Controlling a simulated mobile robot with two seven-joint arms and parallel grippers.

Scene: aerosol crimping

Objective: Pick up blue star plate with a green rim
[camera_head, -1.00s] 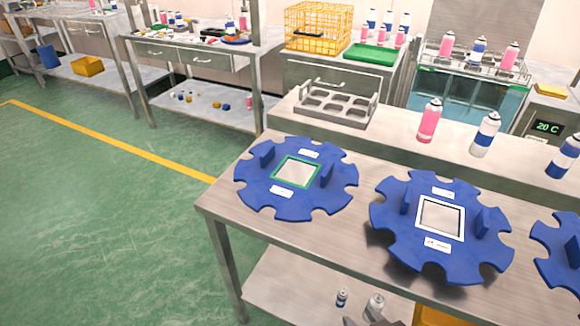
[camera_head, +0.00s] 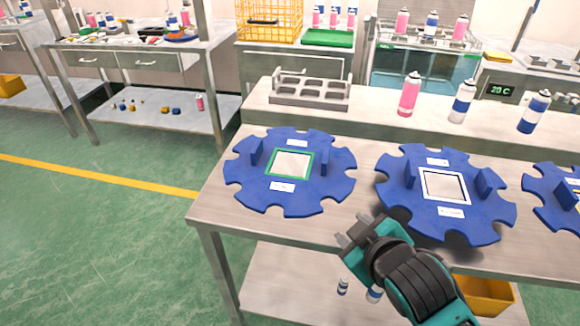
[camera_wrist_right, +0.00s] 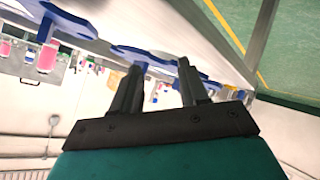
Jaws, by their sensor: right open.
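The blue star plate with a green rim (camera_head: 245,184) lies flat on the left part of the steel table in the head view. A green square frames its pale center, and two upright blue tabs stand on either side. My right gripper (camera_head: 352,232) is open and empty near the table's front edge, to the right of and nearer than this plate, apart from it. In the right wrist view its two fingers (camera_wrist_right: 160,82) stand apart with nothing between them; blue plates show beyond, at a steep angle. My left gripper is not in view.
A second blue star plate with a white rim (camera_head: 450,215) lies to the right, and a third (camera_head: 545,190) is cut off at the right edge. A grey rack (camera_head: 310,92) and spray cans (camera_head: 410,95) stand on the ledge behind. A yellow bin (camera_head: 485,295) is below.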

